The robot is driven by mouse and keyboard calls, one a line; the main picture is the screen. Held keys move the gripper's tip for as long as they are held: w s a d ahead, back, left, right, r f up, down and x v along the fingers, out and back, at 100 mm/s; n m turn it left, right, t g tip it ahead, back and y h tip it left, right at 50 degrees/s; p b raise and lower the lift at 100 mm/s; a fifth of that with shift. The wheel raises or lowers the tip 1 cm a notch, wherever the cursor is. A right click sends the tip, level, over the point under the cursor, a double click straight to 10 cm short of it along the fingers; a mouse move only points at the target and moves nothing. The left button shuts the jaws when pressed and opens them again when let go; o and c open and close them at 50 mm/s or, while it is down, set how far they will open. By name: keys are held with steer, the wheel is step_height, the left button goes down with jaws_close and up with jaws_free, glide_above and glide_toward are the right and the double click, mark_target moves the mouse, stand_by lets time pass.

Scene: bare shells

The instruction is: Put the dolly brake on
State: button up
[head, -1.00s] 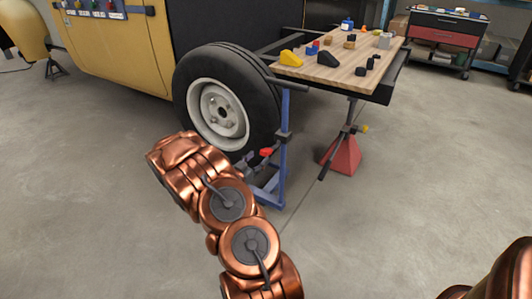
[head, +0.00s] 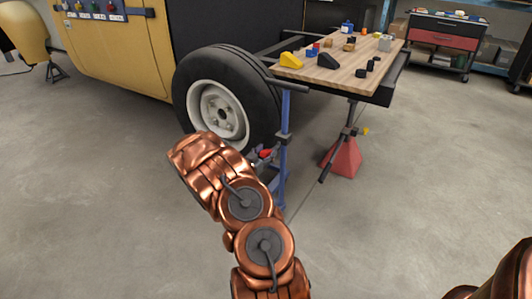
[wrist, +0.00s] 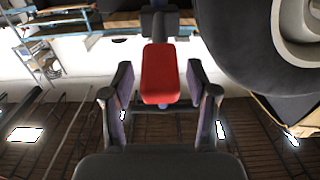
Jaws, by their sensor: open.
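The brake's red pedal (head: 265,153) shows in the head view low beside the wheel, at the blue dolly frame (head: 284,120). My copper arm covers part of the dolly's lower end. In the wrist view the red pedal (wrist: 161,75) fills the middle, on a dark arm. My gripper (wrist: 160,88) is open, with one finger on each side of the pedal. A gap shows between each finger and the pedal. In the head view the fingers are hidden behind my arm.
The large black tire (head: 228,65) with a white wheel stands right beside the pedal; it also looms at upper right in the wrist view (wrist: 245,45). A wooden-topped table (head: 345,72) with small items stands behind, and a red stand (head: 345,158) is below it. The front floor is clear.

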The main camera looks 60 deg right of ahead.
steer(key=shift+c, duration=0.3)
jaws_close()
steer(key=shift+f, duration=0.2)
steer(key=shift+f+h, duration=0.85)
steer(key=shift+h, duration=0.25)
steer(key=shift+o, duration=0.3)
jaws_free()
